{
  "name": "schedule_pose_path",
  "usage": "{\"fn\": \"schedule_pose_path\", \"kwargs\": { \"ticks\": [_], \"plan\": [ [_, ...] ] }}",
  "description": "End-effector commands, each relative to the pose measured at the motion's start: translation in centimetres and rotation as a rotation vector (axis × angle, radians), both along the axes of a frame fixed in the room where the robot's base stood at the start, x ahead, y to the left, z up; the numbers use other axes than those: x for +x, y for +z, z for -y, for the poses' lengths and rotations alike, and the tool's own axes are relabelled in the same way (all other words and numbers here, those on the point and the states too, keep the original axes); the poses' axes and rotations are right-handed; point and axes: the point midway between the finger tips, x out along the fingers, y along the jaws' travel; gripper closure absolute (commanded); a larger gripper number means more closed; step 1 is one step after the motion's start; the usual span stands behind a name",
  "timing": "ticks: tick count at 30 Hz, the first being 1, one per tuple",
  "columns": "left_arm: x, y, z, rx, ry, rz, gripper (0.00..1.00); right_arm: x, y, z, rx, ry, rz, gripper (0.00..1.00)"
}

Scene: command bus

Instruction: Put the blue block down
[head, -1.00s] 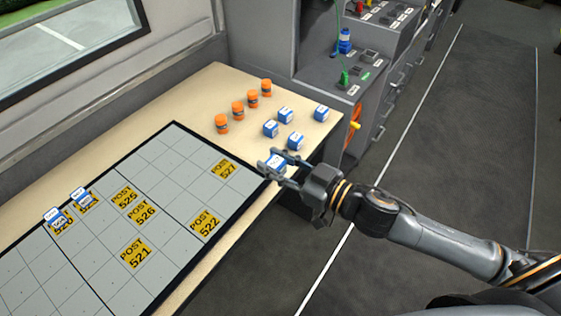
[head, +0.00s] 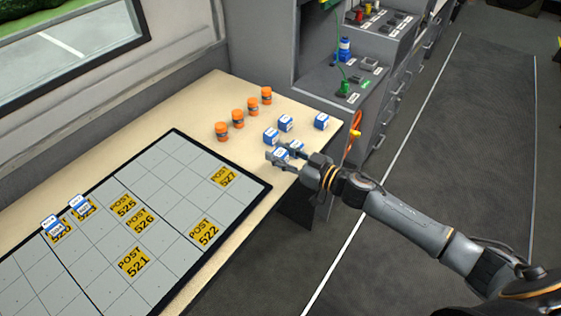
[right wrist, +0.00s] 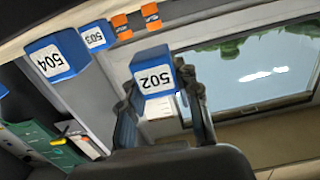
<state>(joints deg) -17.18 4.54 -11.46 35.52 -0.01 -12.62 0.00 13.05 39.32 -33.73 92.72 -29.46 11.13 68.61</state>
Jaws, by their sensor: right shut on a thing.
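My right gripper (head: 277,151) is shut on a blue block (head: 281,154) with a white top, near the table's right edge. In the right wrist view the held blue block (right wrist: 153,76) reads 502 and sits between the two fingers (right wrist: 157,88). I cannot tell whether it touches the table. Other blue blocks stand close by: one just behind the gripper (head: 297,147), partly hidden, and others further back (head: 271,135), (head: 286,123), (head: 321,121). The right wrist view shows block 504 (right wrist: 58,57) and block 503 (right wrist: 96,36). My left gripper is not in view.
Several orange cylinders (head: 237,119) stand in a row on the wooden table (head: 215,95). A grey gridded board (head: 175,160) with yellow POST tiles (head: 223,176) covers the table's left part, with two blue-and-white blocks (head: 52,225), (head: 78,203) on it. A grey console (head: 335,70) stands behind.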

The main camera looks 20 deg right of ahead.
Motion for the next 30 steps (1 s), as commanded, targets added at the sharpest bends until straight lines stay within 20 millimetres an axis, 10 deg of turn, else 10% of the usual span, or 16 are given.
{"fn": "schedule_pose_path", "kwargs": {
  "ticks": [23,24,30],
  "plan": [
    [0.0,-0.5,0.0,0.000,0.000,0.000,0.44,0.9,-4.5,0.3,-0.001,0.000,0.000,0.99],
    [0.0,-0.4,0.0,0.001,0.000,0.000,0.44,0.9,-4.4,0.3,-0.001,0.001,0.000,0.62],
    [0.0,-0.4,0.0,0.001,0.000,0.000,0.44,0.9,-4.3,0.3,-0.001,0.000,0.000,0.45]
  ]
}}
